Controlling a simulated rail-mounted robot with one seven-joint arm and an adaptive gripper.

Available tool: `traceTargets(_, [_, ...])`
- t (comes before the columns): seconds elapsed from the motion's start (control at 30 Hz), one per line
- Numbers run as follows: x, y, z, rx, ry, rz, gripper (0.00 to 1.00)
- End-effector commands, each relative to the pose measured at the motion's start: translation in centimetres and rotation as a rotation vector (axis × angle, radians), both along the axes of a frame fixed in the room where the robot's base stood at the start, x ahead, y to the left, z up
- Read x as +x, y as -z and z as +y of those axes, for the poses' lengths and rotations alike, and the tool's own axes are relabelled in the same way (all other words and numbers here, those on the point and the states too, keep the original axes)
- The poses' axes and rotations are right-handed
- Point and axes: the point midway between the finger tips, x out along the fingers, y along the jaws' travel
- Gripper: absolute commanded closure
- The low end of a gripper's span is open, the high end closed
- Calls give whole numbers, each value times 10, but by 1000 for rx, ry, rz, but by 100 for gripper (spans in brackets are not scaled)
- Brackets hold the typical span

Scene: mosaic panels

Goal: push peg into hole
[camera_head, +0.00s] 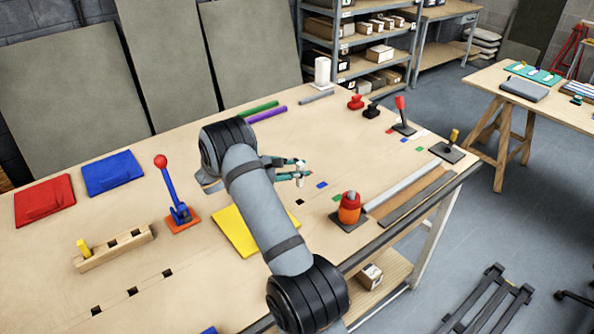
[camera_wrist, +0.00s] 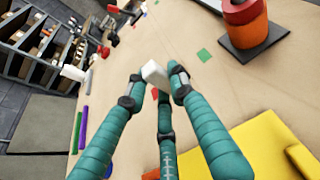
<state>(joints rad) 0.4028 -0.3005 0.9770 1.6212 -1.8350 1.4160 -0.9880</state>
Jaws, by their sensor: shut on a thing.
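My gripper (camera_head: 292,172) has teal fingers and is above the middle of the table. It is shut on a small white peg (camera_wrist: 154,72), which shows between the fingertips in the wrist view; its lower end is hard to make out. In the head view a wooden block (camera_head: 145,236) with dark square holes lies at the left, with a yellow peg (camera_head: 84,249) standing in its left end. Several dark square holes show in the tabletop, such as one at the front left (camera_head: 132,291) and one just below and right of my gripper (camera_head: 299,202).
A yellow panel (camera_head: 232,224) lies below my arm. A red and blue lever (camera_head: 177,197) stands to its left. An orange and red cylinder (camera_head: 349,209) stands on a dark plate at the right. Green and purple rods (camera_head: 266,114) lie behind. Red and blue panels (camera_head: 113,172) lie far left.

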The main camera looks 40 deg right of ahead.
Motion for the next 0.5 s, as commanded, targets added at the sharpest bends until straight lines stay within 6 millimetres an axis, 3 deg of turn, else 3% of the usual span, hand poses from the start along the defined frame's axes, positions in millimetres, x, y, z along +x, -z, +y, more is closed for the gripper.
traceTargets(0.5, [0, 41, 0, 0, 0, 0, 94])
